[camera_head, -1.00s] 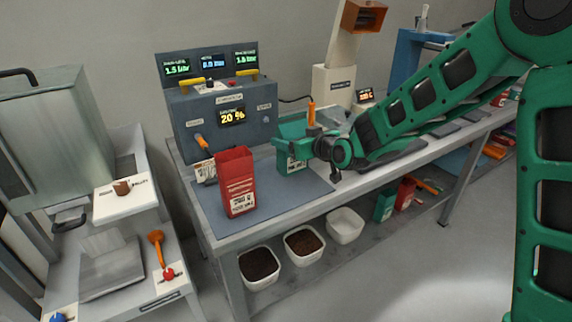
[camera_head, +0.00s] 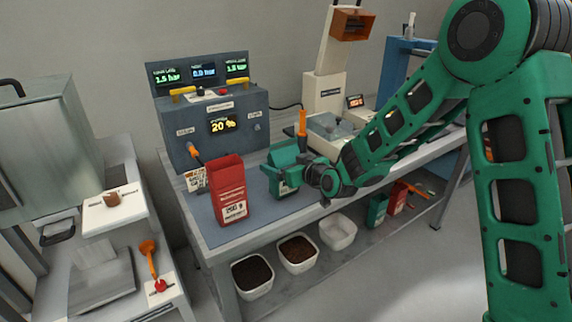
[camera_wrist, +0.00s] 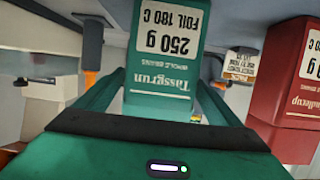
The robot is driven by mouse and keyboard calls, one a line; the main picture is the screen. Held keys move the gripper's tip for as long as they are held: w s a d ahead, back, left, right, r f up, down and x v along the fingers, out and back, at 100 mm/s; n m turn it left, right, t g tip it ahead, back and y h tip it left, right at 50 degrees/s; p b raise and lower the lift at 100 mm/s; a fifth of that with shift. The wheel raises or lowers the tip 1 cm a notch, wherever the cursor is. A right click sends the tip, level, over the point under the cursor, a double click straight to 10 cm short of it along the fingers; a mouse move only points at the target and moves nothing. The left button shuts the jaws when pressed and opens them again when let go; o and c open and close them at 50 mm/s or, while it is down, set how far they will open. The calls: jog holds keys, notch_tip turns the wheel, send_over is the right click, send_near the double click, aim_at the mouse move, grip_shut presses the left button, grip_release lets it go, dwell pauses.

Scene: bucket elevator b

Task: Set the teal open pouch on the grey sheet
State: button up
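The teal open pouch (camera_head: 284,182) is upright at the right part of the grey sheet (camera_head: 260,207), open top up. In the wrist view the teal pouch (camera_wrist: 165,60) appears upside down, with its 250 g label facing me. My gripper (camera_head: 290,176) reaches in from the right, and its two fingers (camera_wrist: 162,85) flank the pouch closely and look shut on it. The pouch's base is at or just above the sheet; I cannot tell whether it touches.
A red open pouch (camera_head: 230,190) stands on the sheet to the left, and also shows in the wrist view (camera_wrist: 288,90). A sealer machine (camera_head: 215,125) stands behind. A scale-like device (camera_head: 328,125) is behind right. Bins (camera_head: 252,277) sit on the lower shelf.

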jog(key=shift+r, duration=0.15)
jog(key=v, duration=1.2)
jog(key=s+d+f+m+g+h, duration=0.1)
jog(key=s+d+m+g+h, duration=0.4)
jog(key=d, duration=0.8)
jog(key=s+d+f+g+h, duration=0.1)
jog(key=s+d+h, duration=0.1)
jog(key=s+d, duration=0.8)
jog(key=s+d+r+m+g, duration=0.1)
jog(key=s+d+m+g, duration=0.2)
jog(key=s+d, duration=0.4)
jog(key=s+d+r+m+g+h, duration=0.1)
jog(key=s+d+m+g, duration=0.2)
jog(key=s, duration=1.2)
jog(key=d+m, duration=0.2)
jog(key=d, duration=0.1)
jog(key=shift+d, duration=0.4)
